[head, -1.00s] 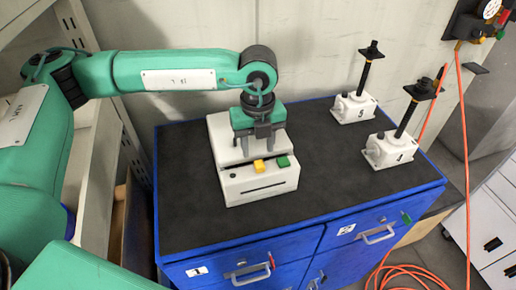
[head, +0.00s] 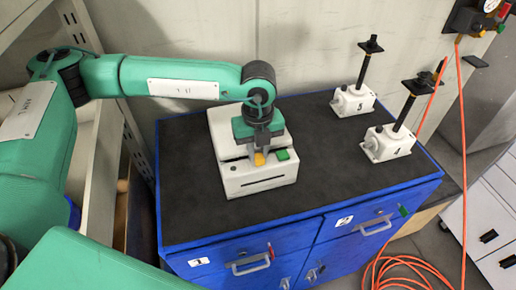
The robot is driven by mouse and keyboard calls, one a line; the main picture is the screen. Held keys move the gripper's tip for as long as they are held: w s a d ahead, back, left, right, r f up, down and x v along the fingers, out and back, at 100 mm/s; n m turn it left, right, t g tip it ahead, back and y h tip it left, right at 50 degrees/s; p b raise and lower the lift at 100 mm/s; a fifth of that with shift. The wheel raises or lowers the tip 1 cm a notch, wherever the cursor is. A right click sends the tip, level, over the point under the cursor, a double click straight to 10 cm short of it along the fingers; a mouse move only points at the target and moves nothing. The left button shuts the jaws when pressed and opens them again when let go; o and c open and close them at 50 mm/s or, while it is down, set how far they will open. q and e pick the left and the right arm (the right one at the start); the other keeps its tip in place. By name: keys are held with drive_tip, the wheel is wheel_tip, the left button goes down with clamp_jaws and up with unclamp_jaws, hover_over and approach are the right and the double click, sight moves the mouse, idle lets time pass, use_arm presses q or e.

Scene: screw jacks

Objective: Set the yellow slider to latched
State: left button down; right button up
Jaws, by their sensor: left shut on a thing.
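The yellow slider (head: 260,159) sits on the front part of a white box (head: 236,182) on the bench top. A green block (head: 282,155) is just to its right on the same box. My left gripper (head: 260,154) points down over the box and is shut on the yellow slider, hiding its upper part. A dark slot runs along the box's front face. Which position the slider is in cannot be read from here. My right gripper is not in view.
Two white screw jacks, marked 5 (head: 353,101) and 4 (head: 388,143), stand on the right of the dark bench top (head: 190,212). The blue cabinet (head: 250,245) has drawers below. An orange hose (head: 464,140) hangs at the right. The bench's left side is clear.

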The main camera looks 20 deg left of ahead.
sight(245, 162)
use_arm(q)
drive_tip(key=shift+s+a+f+b, duration=0.15)
drive_tip(key=shift+a+b, duration=0.15)
drive_tip(key=shift+b, duration=0.15)
drive_tip(key=shift+s+a+b, duration=0.55)
drive_tip(key=shift+a+b, duration=0.15)
drive_tip(key=shift+b, duration=0.1)
drive_tip(key=shift+s+a, duration=0.2)
drive_tip(key=shift+a, duration=0.1)
drive_tip(key=shift+s+a, duration=0.1)
drive_tip(key=shift+r, duration=0.2)
drive_tip(key=c, duration=1.2)
unclamp_jaws()
drive_tip(key=shift+c, duration=0.2)
